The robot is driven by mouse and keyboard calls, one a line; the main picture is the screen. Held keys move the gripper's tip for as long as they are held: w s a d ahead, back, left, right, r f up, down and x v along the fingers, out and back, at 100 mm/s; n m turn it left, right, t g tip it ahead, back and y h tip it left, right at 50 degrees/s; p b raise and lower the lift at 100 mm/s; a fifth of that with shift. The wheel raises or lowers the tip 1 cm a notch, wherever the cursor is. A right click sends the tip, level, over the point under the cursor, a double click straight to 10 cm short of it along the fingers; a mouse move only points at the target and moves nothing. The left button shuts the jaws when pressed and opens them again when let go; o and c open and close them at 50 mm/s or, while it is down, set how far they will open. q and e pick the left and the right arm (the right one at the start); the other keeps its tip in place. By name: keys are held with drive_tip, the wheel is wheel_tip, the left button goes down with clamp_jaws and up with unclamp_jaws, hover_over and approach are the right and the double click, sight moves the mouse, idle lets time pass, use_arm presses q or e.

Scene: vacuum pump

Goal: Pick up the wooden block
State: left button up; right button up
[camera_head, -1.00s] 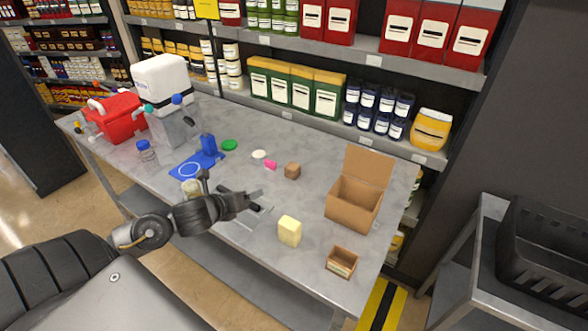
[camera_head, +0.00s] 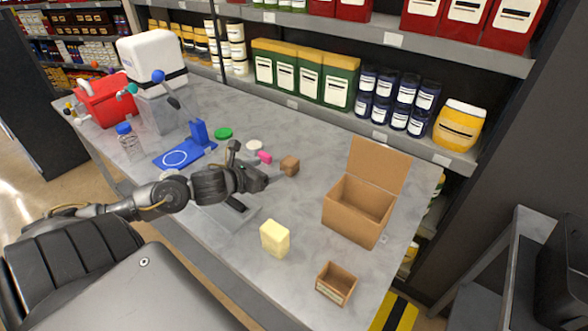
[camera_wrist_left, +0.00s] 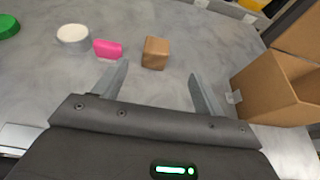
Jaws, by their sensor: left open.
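The wooden block (camera_head: 290,166) is a small brown cube on the grey table, right of a pink piece. In the left wrist view the wooden block (camera_wrist_left: 156,53) lies ahead of the fingertips, between their lines and nearer the left finger. My left gripper (camera_head: 277,178) is close in front of the block in the head view, partly hidden by its own wrist. In the left wrist view my left gripper (camera_wrist_left: 158,80) has its two fingers wide apart with nothing between them. My right gripper does not show.
A pink piece (camera_wrist_left: 108,48) and a white round lid (camera_wrist_left: 73,36) lie left of the block. An open cardboard box (camera_head: 357,210) stands to the right. A yellow block (camera_head: 274,239) and a small open box (camera_head: 336,284) are nearer the front edge.

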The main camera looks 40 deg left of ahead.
sight(288, 162)
use_arm(q)
drive_tip(key=shift+w+a, duration=0.2)
drive_tip(key=p+x, duration=0.1)
drive_tip(key=x, duration=0.3)
drive_tip(key=shift+w+f, duration=0.1)
drive_tip(key=shift+w+p, duration=0.25)
drive_tip(key=shift+p, duration=0.1)
drive_tip(key=p+x, duration=0.1)
drive_tip(key=x, duration=0.3)
drive_tip(key=shift+w+f+p, duration=0.15)
drive_tip(key=shift+f+p, duration=0.1)
drive_tip(key=shift+p, duration=0.15)
drive_tip(key=shift+w+f, duration=0.15)
drive_tip(key=shift+w, duration=0.05)
drive_tip(key=shift+s+a, duration=0.1)
drive_tip(key=shift+c, duration=0.4)
drive_tip(key=c, duration=1)
drive_tip(key=shift+c, duration=0.2)
